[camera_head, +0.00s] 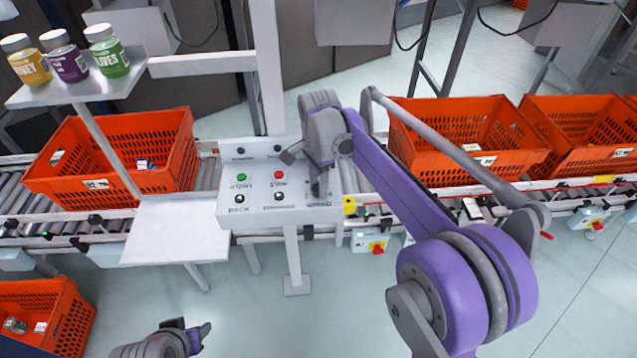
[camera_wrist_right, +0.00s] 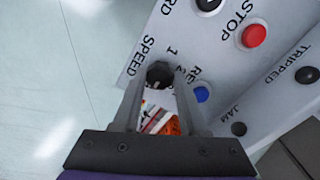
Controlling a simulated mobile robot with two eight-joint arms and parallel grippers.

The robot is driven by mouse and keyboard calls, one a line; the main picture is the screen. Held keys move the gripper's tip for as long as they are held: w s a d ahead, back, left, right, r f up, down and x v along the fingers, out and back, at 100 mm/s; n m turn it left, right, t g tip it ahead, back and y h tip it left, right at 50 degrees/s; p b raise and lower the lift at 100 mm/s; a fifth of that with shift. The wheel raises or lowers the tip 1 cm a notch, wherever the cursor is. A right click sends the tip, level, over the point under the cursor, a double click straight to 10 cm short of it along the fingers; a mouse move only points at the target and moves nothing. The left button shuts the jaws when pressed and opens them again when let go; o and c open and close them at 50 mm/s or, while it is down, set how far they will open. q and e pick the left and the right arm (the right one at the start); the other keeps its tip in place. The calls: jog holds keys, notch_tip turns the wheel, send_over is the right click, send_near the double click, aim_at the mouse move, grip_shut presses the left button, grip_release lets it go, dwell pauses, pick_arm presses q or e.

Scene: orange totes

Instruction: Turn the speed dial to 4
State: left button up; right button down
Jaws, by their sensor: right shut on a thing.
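The control panel (camera_head: 262,205) stands in the middle of the head view, with its labels and buttons facing up. My right gripper (camera_head: 318,182) reaches down onto its right side and hides the speed dial there. In the right wrist view the dark round dial (camera_wrist_right: 160,72) sits beside the SPEED label, between the fingertips of my right gripper (camera_wrist_right: 162,80), which is shut on it. A printed 1 shows near the dial; other numbers are partly hidden, and the pointer's setting cannot be read. My left gripper (camera_head: 190,335) hangs low at the bottom, away from the panel; its opening is unclear.
A green start button (camera_head: 241,177) and red stop button (camera_head: 279,175) sit left of the dial. A blue button (camera_wrist_right: 201,94) is close to my right fingers. Orange totes (camera_head: 125,150) stand on the conveyor on both sides. A shelf with jars (camera_head: 85,82) is upper left.

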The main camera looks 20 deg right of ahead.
jog(key=shift+c, duration=2.2)
grip_release()
jog(key=shift+r, duration=0.1)
notch_tip(320, 180, up, 11)
jog(key=shift+f+p, duration=0.2)
jog(key=shift+p, duration=0.2)
jog(key=s+d+f+n+t, duration=0.1)
jog(key=s+f+n+t, duration=0.1)
jog(key=s+f+n, duration=0.3)
jog(key=s+d+f+n+t, duration=0.1)
jog(key=s+f+n, duration=0.4)
jog(key=s, duration=0.7)
jog(key=s+d+f+n+t, duration=0.1)
jog(key=s+f+n, duration=0.3)
jog(key=s, duration=0.4)
jog(key=shift+s+f+n+t, duration=0.4)
jog(key=shift+f+t, duration=0.25)
jog(key=shift+t, duration=0.15)
